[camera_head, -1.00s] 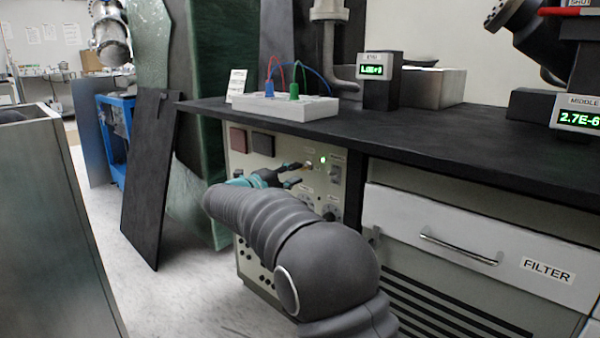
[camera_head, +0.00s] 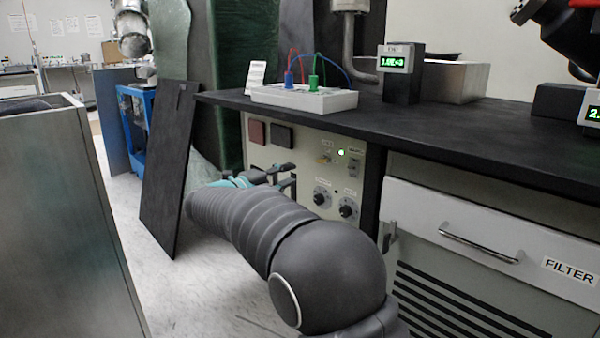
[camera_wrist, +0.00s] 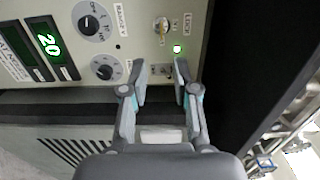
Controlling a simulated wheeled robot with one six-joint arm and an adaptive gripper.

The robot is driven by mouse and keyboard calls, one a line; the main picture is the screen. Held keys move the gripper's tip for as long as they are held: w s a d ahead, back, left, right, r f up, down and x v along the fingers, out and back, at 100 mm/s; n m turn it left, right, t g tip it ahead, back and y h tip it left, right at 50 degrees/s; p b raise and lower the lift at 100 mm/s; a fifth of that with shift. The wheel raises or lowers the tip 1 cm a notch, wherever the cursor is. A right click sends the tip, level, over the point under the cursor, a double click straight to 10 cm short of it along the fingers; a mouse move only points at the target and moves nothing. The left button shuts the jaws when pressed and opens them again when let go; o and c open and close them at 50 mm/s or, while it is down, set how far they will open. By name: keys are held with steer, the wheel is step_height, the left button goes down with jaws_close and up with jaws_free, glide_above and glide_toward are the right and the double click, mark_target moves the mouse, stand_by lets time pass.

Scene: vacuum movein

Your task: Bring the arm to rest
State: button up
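My gripper (camera_head: 287,178) is in front of the left part of a beige control panel (camera_head: 318,178) under the bench. In the wrist view my gripper (camera_wrist: 161,70) is open, with its two fingers apart and nothing held. A small toggle switch (camera_wrist: 166,70) on the panel shows between the fingertips, and a lit green lamp (camera_wrist: 177,48) is just above it. The lamp looks pale in the head view (camera_head: 341,152). Two round knobs (camera_wrist: 92,22) are to the left. My grey arm is stretched forward and partly hides the panel's lower part.
A black bench top (camera_head: 420,125) overhangs the panel and carries a white box (camera_head: 303,99) with cables. A drawer marked FILTER (camera_head: 470,235) is at the right. A metal cabinet (camera_head: 60,220) stands at the left, and a dark board (camera_head: 170,170) leans beside the bench. Floor shows between them.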

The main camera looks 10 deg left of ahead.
steer(key=a+f+n+y, duration=0.4)
steer(key=a+n+y, duration=0.4)
steer(key=n, duration=0.1)
steer(key=a+f+n+y, duration=0.3)
steer(key=a+n+y, duration=0.4)
steer(key=n+y, duration=0.1)
steer(key=s+d+f+n+g+h+p, duration=0.1)
steer(key=s+d+n+g+p, duration=0.35)
steer(key=s+d, duration=1.1)
steer(key=s+d+f+n+g+h+p, duration=0.2)
steer(key=s+d+n+g, duration=0.5)
steer(key=s+d, duration=0.85)
steer(key=s+d+r+m+t+h+p, duration=0.1)
steer(key=s+d+r+p, duration=0.1)
steer(key=d, duration=0.5)
steer(key=s+d+r+m+t+h+p, duration=0.1)
steer(key=s+d+r+m+p, duration=0.1)
steer(key=s+d+r, duration=0.3)
steer(key=shift+s+d+r+t, duration=0.3)
steer(key=shift+s+d+t, duration=0.05)
steer(key=shift+s+d, duration=0.55)
